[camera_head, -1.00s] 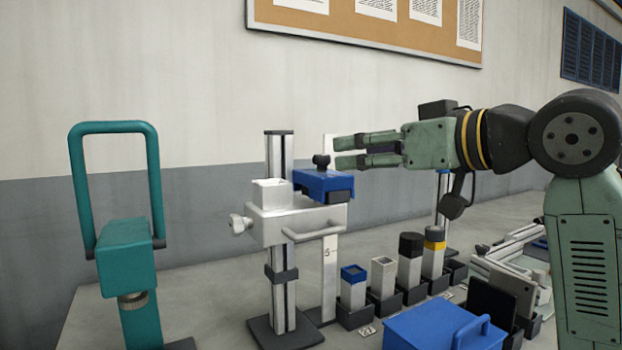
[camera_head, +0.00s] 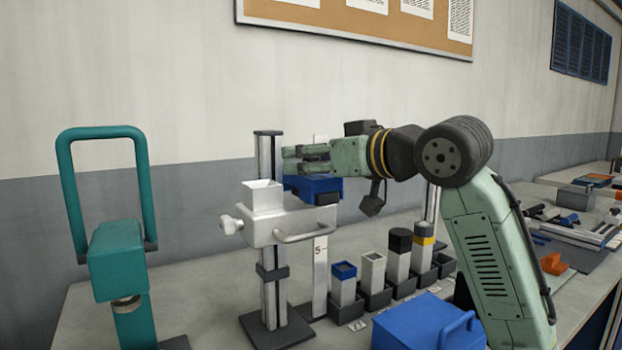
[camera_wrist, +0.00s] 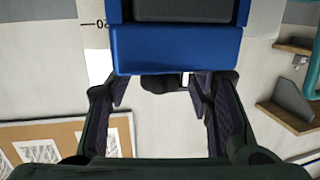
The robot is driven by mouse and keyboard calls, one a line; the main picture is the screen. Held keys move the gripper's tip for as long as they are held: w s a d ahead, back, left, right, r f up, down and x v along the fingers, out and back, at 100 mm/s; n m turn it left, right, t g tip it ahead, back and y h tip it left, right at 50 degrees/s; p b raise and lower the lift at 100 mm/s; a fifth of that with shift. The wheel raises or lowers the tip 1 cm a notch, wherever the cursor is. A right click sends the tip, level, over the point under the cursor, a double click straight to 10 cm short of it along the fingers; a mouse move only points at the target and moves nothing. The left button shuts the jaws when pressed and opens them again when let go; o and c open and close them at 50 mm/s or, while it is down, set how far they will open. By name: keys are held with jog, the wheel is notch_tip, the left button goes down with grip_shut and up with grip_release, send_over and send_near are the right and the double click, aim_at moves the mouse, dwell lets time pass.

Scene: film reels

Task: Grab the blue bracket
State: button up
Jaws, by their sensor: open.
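The blue bracket (camera_head: 318,189) sits at the right of the white carriage (camera_head: 275,226) on an upright metal column (camera_head: 267,158). My gripper (camera_head: 287,160) is horizontal, just above the bracket in the head view, with its fingers pointing left. In the wrist view the bracket (camera_wrist: 176,48) fills the upper middle, just beyond the fingertips. My gripper (camera_wrist: 160,92) is open there, and a dark knob (camera_wrist: 160,82) shows between its fingers. In the head view the gripper hides the knob. Whether the fingers touch it I cannot tell.
A teal stand with a tall loop handle (camera_head: 118,262) stands at the left. Several upright posts in dark holders (camera_head: 398,262) and a blue box with a handle (camera_head: 425,325) are at the right. Tools and an orange block (camera_head: 553,263) lie farther right.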

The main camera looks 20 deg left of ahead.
jog(key=shift+c, duration=0.4)
grip_shut()
